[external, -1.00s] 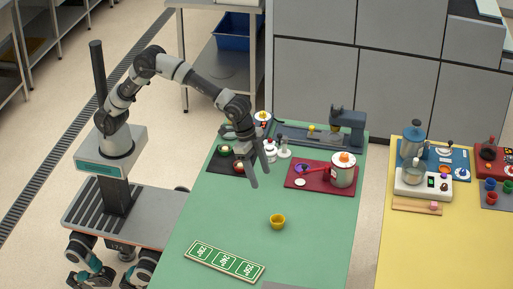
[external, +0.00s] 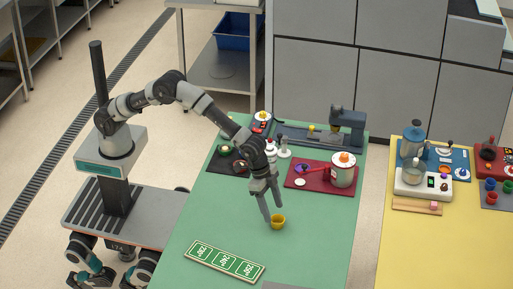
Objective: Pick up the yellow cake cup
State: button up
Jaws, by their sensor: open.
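The yellow cake cup (external: 278,222) stands upright on the green table, right of its middle. My gripper (external: 273,213) is open and points down at the cup. Its fingertips are at the cup, one at its left side and the other over its upper back edge in the picture. The finger partly covers the cup's rim. I cannot tell whether either finger touches it.
A green number sign (external: 224,262) lies at the front of the green table (external: 312,243). A red tray (external: 302,187) with a white pot (external: 343,171) is behind the cup. A dark tray (external: 222,166) sits back left. The table around the cup is clear.

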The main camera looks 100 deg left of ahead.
aim_at(276, 217)
jog(key=x, duration=0.5)
jog(key=shift+w+r, duration=0.1)
jog(key=shift+w, duration=0.05)
jog(key=c, duration=1)
